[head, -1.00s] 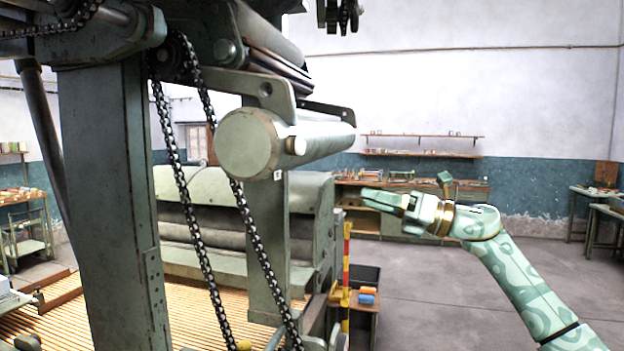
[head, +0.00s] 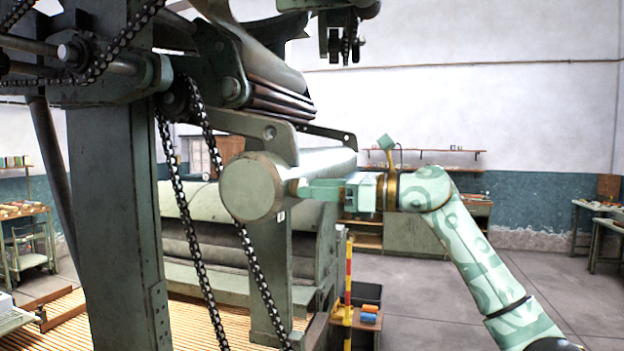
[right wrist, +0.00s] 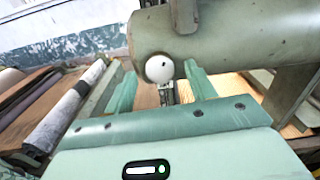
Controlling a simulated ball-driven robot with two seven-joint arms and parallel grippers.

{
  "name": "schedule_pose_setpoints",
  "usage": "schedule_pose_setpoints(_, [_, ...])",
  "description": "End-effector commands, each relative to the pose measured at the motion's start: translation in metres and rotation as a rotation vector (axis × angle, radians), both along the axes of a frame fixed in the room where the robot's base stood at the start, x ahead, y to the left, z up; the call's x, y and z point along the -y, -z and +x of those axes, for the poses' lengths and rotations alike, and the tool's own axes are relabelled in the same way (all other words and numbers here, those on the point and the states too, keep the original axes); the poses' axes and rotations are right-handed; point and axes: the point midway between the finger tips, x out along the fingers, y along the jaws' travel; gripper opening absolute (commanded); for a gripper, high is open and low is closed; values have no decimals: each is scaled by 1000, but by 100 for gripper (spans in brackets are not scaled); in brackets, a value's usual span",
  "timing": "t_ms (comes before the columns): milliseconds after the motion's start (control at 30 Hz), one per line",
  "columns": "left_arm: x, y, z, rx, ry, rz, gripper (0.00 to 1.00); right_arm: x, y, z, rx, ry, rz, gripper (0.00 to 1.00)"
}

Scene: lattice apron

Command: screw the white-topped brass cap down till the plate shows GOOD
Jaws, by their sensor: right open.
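The white-topped cap (right wrist: 159,69) sits on the side of the green roller (right wrist: 235,35) in the right wrist view; its brass part is hidden from that angle. My right gripper (right wrist: 160,74) is open, with one finger on each side of the cap and visible gaps between. In the head view the right gripper (head: 307,187) reaches in from the right along the roller's near end, and mostly covers the cap. A small pale plate (head: 281,216) hangs below the roller (head: 252,188); its lettering is too small to read. My left gripper is not in view.
A green machine upright (head: 112,220) and hanging chains (head: 180,200) stand to the left. A red-and-yellow post (head: 348,280) and a small stand with coloured spools (head: 369,313) are below the arm. Open floor lies to the right.

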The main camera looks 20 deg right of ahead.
Motion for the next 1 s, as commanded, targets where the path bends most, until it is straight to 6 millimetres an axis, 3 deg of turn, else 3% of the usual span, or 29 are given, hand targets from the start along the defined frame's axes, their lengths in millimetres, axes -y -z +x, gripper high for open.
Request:
schedule_pose_setpoints(133, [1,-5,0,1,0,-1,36,-11,-1,7,-1,-1,1,56])
schedule_pose_setpoints(433, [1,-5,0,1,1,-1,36,-14,1,9,-1,0,0,56])
schedule_pose_setpoints(467, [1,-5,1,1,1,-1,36,-14,1,9,-1,0,0,53])
schedule_pose_setpoints(600, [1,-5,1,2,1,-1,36,-14,1,9,-1,0,1,14])
schedule_pose_setpoints(633, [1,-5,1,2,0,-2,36,-14,1,9,-1,0,1,11])
schedule_pose_setpoints(1000, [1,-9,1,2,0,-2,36,-13,-1,10,-37,2,25,11])
